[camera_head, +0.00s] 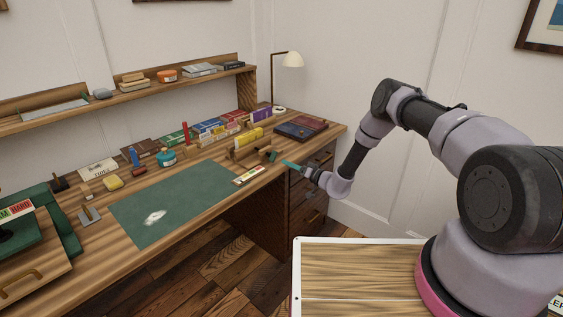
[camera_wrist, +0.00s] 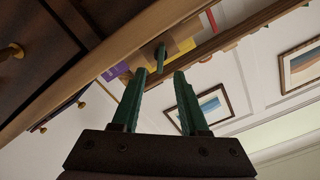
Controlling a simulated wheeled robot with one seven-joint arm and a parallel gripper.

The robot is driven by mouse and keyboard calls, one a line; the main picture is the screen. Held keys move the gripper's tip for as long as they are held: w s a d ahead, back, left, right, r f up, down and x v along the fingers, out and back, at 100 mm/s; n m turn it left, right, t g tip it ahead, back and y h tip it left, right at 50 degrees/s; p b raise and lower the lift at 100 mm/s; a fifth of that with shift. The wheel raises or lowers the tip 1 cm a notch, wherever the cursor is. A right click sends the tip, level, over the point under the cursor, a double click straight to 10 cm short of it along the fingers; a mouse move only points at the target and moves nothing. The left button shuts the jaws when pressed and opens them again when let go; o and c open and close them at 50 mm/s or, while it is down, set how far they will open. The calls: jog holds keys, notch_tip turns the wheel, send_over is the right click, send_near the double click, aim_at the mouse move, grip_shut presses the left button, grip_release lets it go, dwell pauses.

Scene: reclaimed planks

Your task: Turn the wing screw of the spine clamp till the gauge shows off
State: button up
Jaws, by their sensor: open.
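The spine clamp (camera_head: 246,154) is a tan wooden block at the right end of the desk, near its front edge. Its green wing screw (camera_head: 272,156) faces my gripper (camera_head: 288,163). In the wrist view the wing screw (camera_wrist: 162,53) shows as a small green bar just beyond the gap between my green fingertips (camera_wrist: 160,74), with the tan clamp (camera_wrist: 181,44) behind it. My gripper is open and empty, apart from the screw. A small strip with white, yellow and red parts, seemingly the gauge (camera_head: 248,175), lies before the clamp; its reading is too small to tell.
A green mat (camera_head: 180,200) covers the desk's middle, mostly clear. A lamp (camera_head: 290,60) stands at the back corner. Drawers (camera_head: 305,195) are below my gripper.

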jog(key=shift+v, duration=1.55)
